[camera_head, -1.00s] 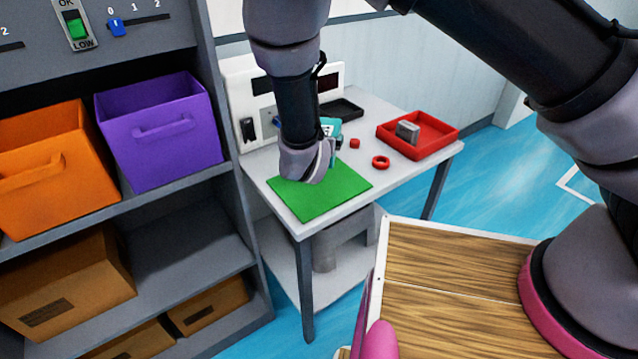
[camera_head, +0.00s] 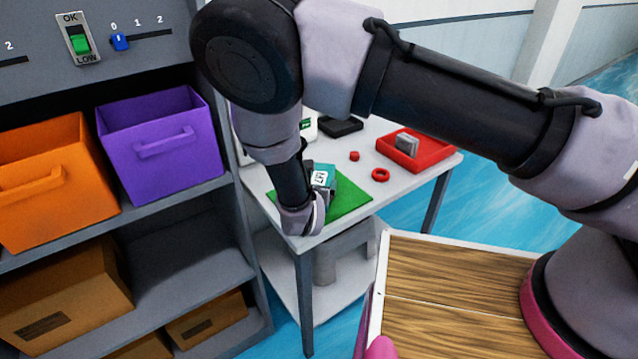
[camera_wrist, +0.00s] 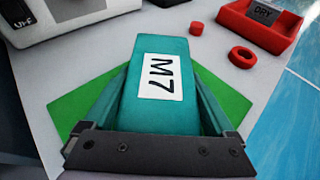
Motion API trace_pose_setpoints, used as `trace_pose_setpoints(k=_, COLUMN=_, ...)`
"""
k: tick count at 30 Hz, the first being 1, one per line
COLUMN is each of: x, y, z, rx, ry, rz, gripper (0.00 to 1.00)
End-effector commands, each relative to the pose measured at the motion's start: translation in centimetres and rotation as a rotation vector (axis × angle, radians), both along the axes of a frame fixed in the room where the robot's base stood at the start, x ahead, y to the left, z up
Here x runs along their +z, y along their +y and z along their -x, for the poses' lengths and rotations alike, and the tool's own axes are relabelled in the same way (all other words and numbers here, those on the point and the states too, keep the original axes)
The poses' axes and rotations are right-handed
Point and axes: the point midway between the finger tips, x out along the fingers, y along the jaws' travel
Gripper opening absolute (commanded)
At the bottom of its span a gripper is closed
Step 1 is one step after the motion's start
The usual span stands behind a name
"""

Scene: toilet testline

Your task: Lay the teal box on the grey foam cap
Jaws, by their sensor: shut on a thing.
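The teal box (camera_head: 326,184), with a white M7 label, is between the two fingers of my gripper (camera_wrist: 160,100). The wrist view shows its long labelled face (camera_wrist: 160,75) up, over the green mat (camera_wrist: 232,100). I cannot tell whether the box touches the mat. In the head view my wrist hides part of the box and mat. No thing is clearly a grey foam cap. A grey block (camera_head: 406,143) stands in the red tray (camera_head: 440,158), and the wrist view shows a DRY label on it (camera_wrist: 264,13).
A red ring (camera_head: 381,175) and a small red piece (camera_head: 354,156) lie on the white table (camera_head: 408,190) between mat and tray. A black tray (camera_head: 340,127) and a white device (camera_head: 308,125) are at the back. A shelf with purple (camera_head: 165,145) and orange bins (camera_head: 45,185) stands left.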

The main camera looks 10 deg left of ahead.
Motion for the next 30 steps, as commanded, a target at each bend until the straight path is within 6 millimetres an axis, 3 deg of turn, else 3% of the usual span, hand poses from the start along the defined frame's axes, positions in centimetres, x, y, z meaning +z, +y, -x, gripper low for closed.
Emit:
trace_pose_setpoints(k=5, x=-0.2, y=0.0, z=0.0, rx=0.0, ry=-0.001, rz=0.0, gripper=0.12)
trace_pose_setpoints(k=6, x=-0.3, y=0.0, z=0.0, rx=0.0, ry=0.0, rz=0.0, gripper=0.97)
trace_pose_setpoints(k=17, x=0.2, y=0.0, z=0.3, rx=0.001, ry=0.001, rz=0.0, gripper=1.0)
trace_pose_setpoints(k=30, x=3.5, y=-0.6, z=8.2, rx=0.003, ry=0.001, rz=-0.001, gripper=1.0)
